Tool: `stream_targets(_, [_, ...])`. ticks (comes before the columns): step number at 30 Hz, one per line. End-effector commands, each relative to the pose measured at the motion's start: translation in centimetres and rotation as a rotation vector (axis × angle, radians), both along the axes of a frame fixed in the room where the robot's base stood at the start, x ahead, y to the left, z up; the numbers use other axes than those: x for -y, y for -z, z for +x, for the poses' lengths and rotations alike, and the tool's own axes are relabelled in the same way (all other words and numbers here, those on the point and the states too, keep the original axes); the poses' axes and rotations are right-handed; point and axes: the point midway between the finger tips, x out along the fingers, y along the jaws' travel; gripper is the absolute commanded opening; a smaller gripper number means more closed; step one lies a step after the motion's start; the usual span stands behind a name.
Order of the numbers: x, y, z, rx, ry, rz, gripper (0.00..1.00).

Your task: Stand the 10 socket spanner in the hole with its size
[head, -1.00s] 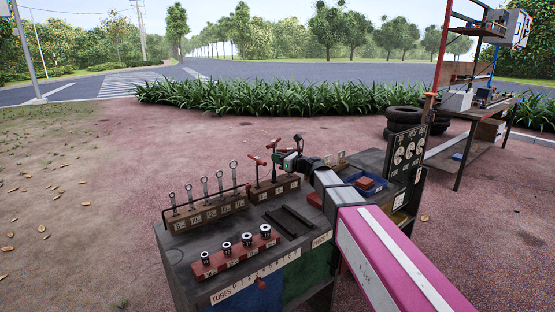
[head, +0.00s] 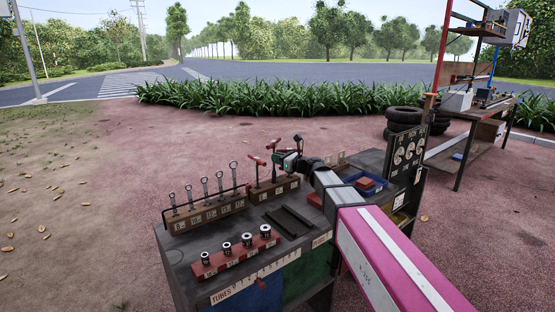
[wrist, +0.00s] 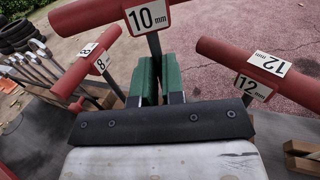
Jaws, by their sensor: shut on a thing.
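The 10 mm socket spanner has a red T-handle with a white label, and its handle shows in the wrist view (wrist: 118,12). My gripper (wrist: 158,85) is shut on its upright shaft, just below the handle. In the head view my gripper (head: 289,161) is at the T-handle rack (head: 278,190), a brown block with white size labels. The 8 spanner (wrist: 92,62) stands to the left and the 12 spanner (wrist: 255,68) to the right in the wrist view. The lower end of the 10 shaft and its hole are hidden, so I cannot tell how it sits.
A brown rack of several ring-ended spanners (head: 208,215) stands to the left on the cart. A red holder with sockets (head: 238,259) is at the front. Dark rails (head: 289,222) lie between.

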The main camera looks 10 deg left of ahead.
Motion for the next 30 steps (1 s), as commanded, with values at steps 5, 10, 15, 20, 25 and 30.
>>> stream_targets(5, [0.0,0.3,0.0,-0.001,0.000,0.001,0.00])
stream_targets(10, [0.0,0.7,0.0,0.000,0.000,0.001,0.00])
stream_targets(15, [0.0,1.0,0.0,0.000,0.000,0.001,0.00])
stream_targets(20, [0.0,1.4,0.0,-0.001,0.000,0.001,0.00])
stream_targets(25, [0.0,1.8,0.0,-0.001,0.000,0.000,0.00])
stream_targets(30, [0.0,2.1,0.0,-0.001,0.000,0.000,0.00])
